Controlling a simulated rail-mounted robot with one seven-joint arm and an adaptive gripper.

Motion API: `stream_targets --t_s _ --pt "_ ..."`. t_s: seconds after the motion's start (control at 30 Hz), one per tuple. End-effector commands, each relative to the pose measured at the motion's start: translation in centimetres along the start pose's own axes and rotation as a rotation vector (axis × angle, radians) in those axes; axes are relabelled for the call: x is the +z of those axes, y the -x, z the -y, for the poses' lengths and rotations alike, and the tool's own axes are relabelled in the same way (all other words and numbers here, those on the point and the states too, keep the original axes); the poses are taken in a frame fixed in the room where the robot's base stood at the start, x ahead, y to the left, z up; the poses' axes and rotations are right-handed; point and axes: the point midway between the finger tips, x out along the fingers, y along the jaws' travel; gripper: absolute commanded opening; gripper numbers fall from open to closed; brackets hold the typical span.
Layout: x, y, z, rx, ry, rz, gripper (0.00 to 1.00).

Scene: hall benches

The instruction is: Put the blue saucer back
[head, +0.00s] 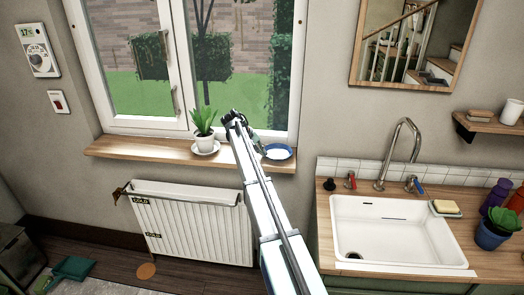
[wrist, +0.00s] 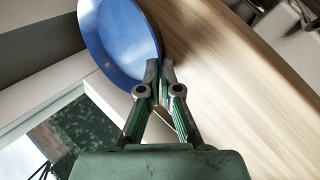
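The blue saucer (head: 278,152) is at the right end of the wooden window sill in the head view; whether it touches the sill is unclear. In the wrist view the blue saucer (wrist: 122,40) fills the upper left, seen at a slant. My gripper (wrist: 160,66) has its fingertips close together with the saucer's rim between them. In the head view my gripper (head: 259,145) is small and partly hidden by my arm, just left of the saucer.
The window is behind and a radiator (head: 190,225) below. At right are a sink (head: 390,235), a tap (head: 400,150), a soap dish (head: 446,208) and a blue pot (head: 490,234).

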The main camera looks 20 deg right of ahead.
Motion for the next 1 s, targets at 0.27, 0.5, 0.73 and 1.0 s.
stream_targets --t_s 0.27,0.5,0.73,1.0 --pt "0.0 -0.2 0.1 0.000 0.000 0.000 0.00" --pt "0.0 -0.2 0.2 0.000 0.000 0.000 0.17" --pt "0.0 0.1 -0.1 0.000 -0.001 0.000 0.17" --pt "0.0 3.5 0.1 0.000 -0.001 -0.002 0.17"
